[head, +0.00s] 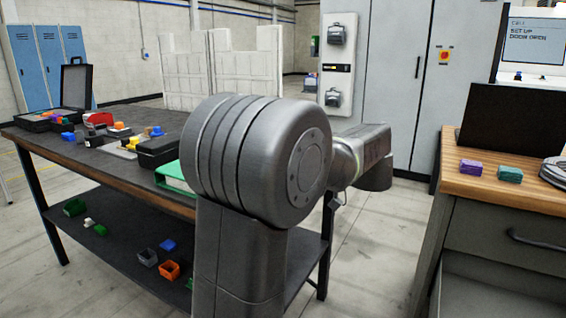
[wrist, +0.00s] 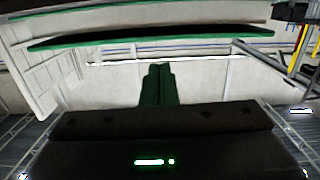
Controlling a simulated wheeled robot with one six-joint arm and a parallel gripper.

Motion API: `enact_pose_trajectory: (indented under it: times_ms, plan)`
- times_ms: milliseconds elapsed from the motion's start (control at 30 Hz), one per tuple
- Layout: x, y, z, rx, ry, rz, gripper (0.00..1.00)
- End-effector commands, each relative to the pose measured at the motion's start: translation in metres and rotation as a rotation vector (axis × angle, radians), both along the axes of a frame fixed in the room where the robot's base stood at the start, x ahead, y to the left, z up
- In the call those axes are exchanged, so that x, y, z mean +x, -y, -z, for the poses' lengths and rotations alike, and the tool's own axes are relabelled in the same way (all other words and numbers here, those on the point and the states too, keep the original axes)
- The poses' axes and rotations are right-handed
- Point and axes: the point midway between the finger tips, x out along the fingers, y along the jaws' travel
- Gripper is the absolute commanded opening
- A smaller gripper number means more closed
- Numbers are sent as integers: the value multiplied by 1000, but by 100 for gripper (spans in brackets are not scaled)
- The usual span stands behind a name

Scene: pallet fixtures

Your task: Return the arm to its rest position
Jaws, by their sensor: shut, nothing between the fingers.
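My arm stands large in the middle of the head view, a grey rounded joint with a forearm reaching back to the right. My gripper is hidden behind the arm links there. In the wrist view my gripper (wrist: 158,72) shows as two dark green fingers pressed together above a black body with a small green light. Nothing is between the fingers, and they touch nothing that I can make out.
A dark workbench (head: 85,160) with small coloured parts and a green-edged box (head: 172,177) stands left of my arm. A wooden-topped counter (head: 505,188) with purple (head: 471,167) and teal (head: 510,174) blocks stands at right. Open floor (head: 375,240) lies between them.

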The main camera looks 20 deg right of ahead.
Motion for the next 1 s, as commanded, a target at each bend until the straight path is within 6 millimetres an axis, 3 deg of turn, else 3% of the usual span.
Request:
enact_pose_trajectory:
  times_ms: [200, 400, 833, 1000]
  plan:
    - [-28, 23, 29, 1, 0, 3, 0]
    - [-41, 34, 41, -2, 4, 3, 0]
    - [-44, 35, 43, -4, 5, 1, 0]
    - [-36, 29, 36, -7, 7, -1, 0]
